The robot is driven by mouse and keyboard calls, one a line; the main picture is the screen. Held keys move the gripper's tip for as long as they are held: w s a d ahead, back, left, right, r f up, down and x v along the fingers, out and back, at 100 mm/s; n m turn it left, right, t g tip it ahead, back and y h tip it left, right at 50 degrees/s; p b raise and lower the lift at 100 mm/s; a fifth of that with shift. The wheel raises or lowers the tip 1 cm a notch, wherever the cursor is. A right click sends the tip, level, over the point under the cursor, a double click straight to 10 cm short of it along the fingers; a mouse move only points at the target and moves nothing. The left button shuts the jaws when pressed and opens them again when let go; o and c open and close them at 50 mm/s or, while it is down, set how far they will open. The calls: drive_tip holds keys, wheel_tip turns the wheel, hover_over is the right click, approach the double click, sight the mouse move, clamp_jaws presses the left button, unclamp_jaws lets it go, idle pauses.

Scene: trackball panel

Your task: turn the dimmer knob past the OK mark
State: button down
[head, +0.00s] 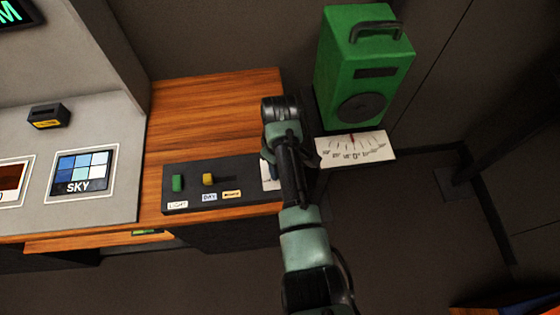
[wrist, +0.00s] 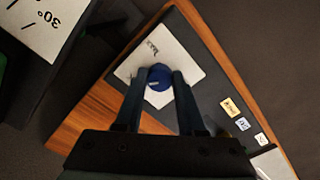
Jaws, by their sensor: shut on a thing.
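The dimmer knob (wrist: 159,84) is a small round blue knob with a pale pointer line, seen in the wrist view. It sits on a white square plate (wrist: 185,52) with small dark lettering near one corner, too small to read surely. My gripper (wrist: 161,75) has one finger on each side of the knob and is shut on it. In the head view my arm hides the knob, and only a strip of the white plate (head: 266,182) shows beside it.
The plate is on a dark panel (head: 245,185) with a green switch (head: 177,183) and a yellow switch (head: 208,179) above labels. A green box with a handle (head: 350,75) and a white scale card (head: 375,148) stand close on the right. Bare wooden top (head: 205,115) lies behind the panel.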

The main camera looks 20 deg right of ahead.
drive_tip(key=m+p, duration=0.1)
drive_tip(key=m, duration=0.3)
drive_tip(key=shift+a+r+m, duration=0.1)
drive_tip(key=shift+m, duration=0.2)
drive_tip(key=shift+m+p, duration=0.7)
drive_tip(key=shift+m, duration=1.5)
drive_tip(key=c, duration=0.5)
unclamp_jaws()
wheel_tip(320, 180, up, 13)
drive_tip(key=b, duration=0.1)
drive_tip(key=shift+w, duration=0.1)
